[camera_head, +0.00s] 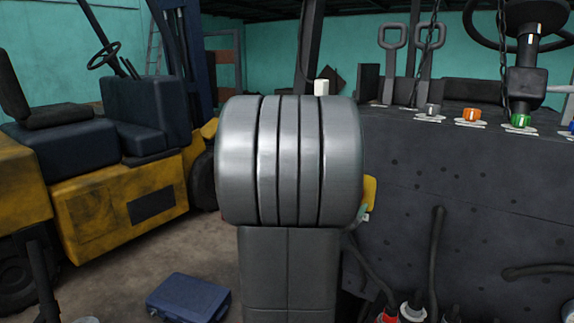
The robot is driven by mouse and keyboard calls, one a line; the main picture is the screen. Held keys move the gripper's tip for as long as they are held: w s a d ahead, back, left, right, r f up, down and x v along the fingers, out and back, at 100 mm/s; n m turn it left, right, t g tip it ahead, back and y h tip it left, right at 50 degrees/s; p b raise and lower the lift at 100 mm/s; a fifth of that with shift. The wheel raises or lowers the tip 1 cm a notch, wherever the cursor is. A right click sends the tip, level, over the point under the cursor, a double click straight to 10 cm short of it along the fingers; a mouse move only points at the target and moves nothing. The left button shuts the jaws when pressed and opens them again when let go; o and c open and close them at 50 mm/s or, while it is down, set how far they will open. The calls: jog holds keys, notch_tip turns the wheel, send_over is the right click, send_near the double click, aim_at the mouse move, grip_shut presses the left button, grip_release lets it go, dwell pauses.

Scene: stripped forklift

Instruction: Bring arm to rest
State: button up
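A large ribbed metal cylinder on a dark grey upright link fills the middle of the head view. It looks like part of my own arm, seen close up. My gripper does not show in this view, so I cannot tell its state or whether it holds anything. The dark body of the stripped forklift (460,190) stands at the right. The cylinder and link hide part of what is behind them. A small yellow piece (369,193) shows at the cylinder's right edge; what it belongs to is unclear.
The forklift has a steering wheel (520,28), grey handles (391,40), hanging chains and coloured knobs including an orange one (471,115). Hoses and bottle tops sit low right. A yellow forklift (120,205) stands left. A blue case (189,298) lies on the floor.

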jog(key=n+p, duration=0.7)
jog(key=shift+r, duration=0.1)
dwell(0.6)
